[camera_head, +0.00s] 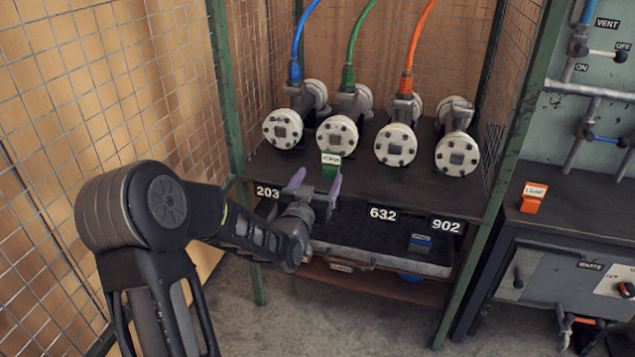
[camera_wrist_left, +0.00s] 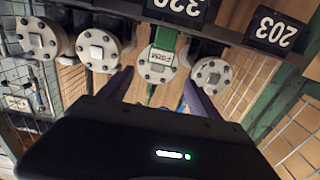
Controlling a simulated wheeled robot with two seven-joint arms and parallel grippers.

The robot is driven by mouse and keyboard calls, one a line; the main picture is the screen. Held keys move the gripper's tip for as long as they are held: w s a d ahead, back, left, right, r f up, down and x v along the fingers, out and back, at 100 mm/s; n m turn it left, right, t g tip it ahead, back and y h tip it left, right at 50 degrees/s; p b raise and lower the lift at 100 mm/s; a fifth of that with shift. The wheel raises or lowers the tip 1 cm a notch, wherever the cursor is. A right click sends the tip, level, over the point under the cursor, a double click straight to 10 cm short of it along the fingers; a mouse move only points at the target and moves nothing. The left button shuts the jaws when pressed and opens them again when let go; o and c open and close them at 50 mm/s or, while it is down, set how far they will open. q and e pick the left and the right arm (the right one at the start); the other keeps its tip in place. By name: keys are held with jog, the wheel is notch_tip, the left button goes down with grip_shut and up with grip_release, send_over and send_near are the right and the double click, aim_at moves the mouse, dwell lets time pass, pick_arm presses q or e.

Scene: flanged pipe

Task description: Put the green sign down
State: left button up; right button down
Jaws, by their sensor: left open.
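The green sign (camera_head: 331,163), with a white label on top, stands upright on the dark shelf (camera_head: 400,185) near its front edge. It is in front of the flange with the green hose. In the left wrist view, which is upside down, the green sign (camera_wrist_left: 164,43) shows between the directions of the two fingers. My left gripper (camera_head: 316,186) is open and empty, just in front of the shelf edge, with its fingers pointing at the sign. It also shows in the left wrist view (camera_wrist_left: 158,88). The fingers look apart from the sign. My right gripper is not in view.
Several white flanges (camera_head: 395,145) line the shelf's back. A lower tray (camera_head: 380,257) holds a blue sign (camera_head: 420,243). An orange sign (camera_head: 533,197) stands on the cabinet at right. Wire mesh and green posts (camera_head: 226,90) bound the left side.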

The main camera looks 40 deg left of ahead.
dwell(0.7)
pick_arm(q)
jog(key=s+d+f+g+h, duration=0.4)
jog(key=s+d+f, duration=0.1)
jog(key=d+f, duration=0.8)
jog(key=s+d+f+g+h, duration=0.35)
jog(key=d+f, duration=0.65)
jog(key=f, duration=0.6)
jog(key=s+d+f+g, duration=0.3)
jog(key=s+d, duration=0.1)
jog(key=s, duration=0.3)
jog(key=s+d+f+m+g+h, duration=0.1)
jog(key=s+d+f, duration=0.3)
jog(key=s, duration=0.4)
jog(key=s+d+f+g+h, duration=0.1)
jog(key=s+d+f+g, duration=0.2)
jog(key=s, duration=0.4)
jog(key=shift+s+d+f+g, duration=0.15)
jog(key=shift+d+f+g, duration=0.3)
jog(key=shift+g, duration=0.4)
jog(key=shift+r, duration=0.1)
